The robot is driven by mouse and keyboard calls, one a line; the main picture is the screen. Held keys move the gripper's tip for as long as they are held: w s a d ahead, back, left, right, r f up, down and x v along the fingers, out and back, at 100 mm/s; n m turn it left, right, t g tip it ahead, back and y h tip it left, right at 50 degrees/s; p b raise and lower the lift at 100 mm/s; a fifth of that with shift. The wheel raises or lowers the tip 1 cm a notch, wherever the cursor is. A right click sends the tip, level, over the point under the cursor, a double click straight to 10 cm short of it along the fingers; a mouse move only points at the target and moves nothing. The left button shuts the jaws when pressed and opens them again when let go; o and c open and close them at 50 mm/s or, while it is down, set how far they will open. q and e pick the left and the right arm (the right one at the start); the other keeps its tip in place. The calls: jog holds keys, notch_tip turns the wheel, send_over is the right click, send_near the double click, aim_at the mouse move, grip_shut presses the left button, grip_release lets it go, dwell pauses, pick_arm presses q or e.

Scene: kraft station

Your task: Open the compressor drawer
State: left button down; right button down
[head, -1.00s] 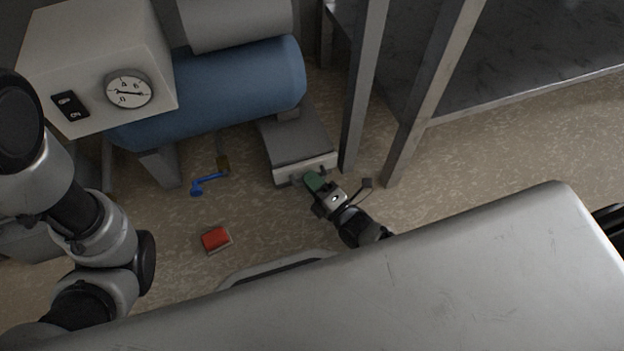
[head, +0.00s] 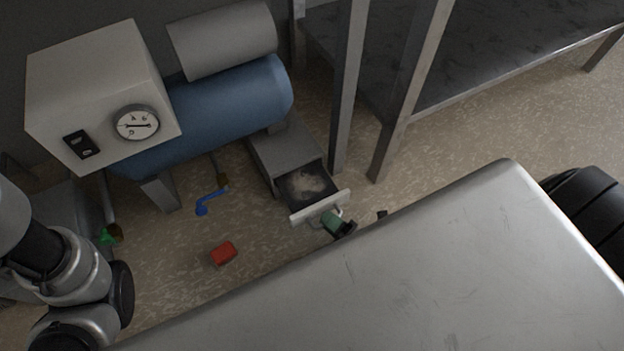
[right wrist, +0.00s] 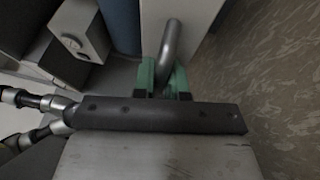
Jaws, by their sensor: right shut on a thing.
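The compressor is a blue tank (head: 225,108) with a white box and a round gauge (head: 136,123). Its grey drawer (head: 319,207) sits low on the floor side and is pulled partly open, with pale dusty stuff inside. My right gripper (head: 333,222) has green finger pads and is at the drawer's front. In the right wrist view its pads (right wrist: 163,78) are shut on the curved metal handle (right wrist: 170,42).
A red block (head: 224,253) and a blue valve handle (head: 210,201) are on or near the floor left of the drawer. Metal table legs (head: 347,90) stand close to the drawer's right. A large metal surface (head: 400,270) fills the foreground and hides most of my right arm.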

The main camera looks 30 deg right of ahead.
jog(key=shift+s+f, duration=0.1)
jog(key=shift+s, duration=1.25)
jog(key=shift+d, duration=0.1)
jog(key=c, duration=1.5)
grip_release()
jog(key=shift+o, duration=0.2)
jog(key=shift+w, duration=0.1)
